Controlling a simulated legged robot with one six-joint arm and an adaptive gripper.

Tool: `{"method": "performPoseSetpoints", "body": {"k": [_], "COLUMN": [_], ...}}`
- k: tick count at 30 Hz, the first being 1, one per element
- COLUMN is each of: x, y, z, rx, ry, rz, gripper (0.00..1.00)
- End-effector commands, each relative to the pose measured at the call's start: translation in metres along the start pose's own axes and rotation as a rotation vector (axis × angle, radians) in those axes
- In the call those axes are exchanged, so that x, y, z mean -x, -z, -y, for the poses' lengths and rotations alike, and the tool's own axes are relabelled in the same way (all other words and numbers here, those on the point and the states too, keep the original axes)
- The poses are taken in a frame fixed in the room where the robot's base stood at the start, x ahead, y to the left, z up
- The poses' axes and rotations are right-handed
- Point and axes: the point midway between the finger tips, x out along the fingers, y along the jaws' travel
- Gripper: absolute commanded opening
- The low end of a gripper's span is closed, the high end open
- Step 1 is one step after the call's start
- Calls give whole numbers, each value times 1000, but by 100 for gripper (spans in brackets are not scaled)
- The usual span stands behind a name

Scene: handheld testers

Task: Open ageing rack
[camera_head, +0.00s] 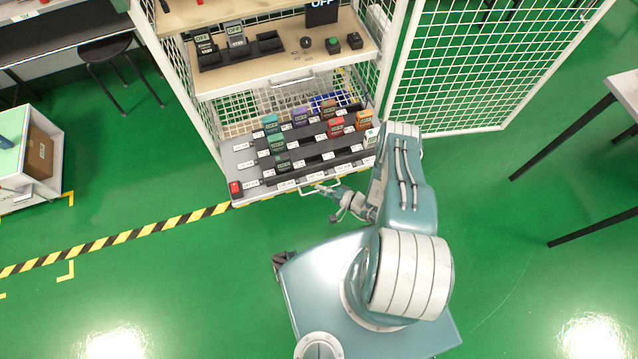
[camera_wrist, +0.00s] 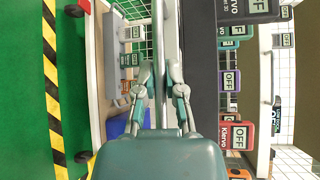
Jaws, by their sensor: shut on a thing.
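The ageing rack is a white mesh cage (camera_head: 397,65) with its mesh door (camera_head: 480,70) swung open to the right. Its lower grey tray (camera_head: 243,160) stands out in front of the upper shelf and carries rows of coloured handheld testers (camera_head: 277,143). A thin handle (camera_head: 305,192) runs along the tray's front edge. My gripper (camera_head: 325,188) is at this handle, shut on it. In the wrist view my fingers (camera_wrist: 160,75) close around a pale bar (camera_wrist: 158,35). The exact contact is partly hidden by the fingers.
An upper wooden shelf (camera_head: 215,83) holds black chargers and testers marked OFF. A white cart (camera_head: 50,160) stands at the left, a table (camera_head: 625,90) at the right. Green floor (camera_head: 150,280) is clear at front left.

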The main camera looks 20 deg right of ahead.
Motion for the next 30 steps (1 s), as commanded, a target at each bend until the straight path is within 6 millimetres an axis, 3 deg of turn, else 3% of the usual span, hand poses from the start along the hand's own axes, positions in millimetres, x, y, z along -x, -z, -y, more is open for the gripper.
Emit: {"method": "performPoseSetpoints", "body": {"k": [20, 21, 23, 30], "x": [7, 7, 7, 7], "y": [-10, -10, -9, -8], "z": [-6, -6, -5, -4], "rx": [-4, -4, -4, -1], "ry": [-10, -10, -10, -6], "rz": [1, 2, 2, 1], "gripper": [0, 26, 48, 48]}}
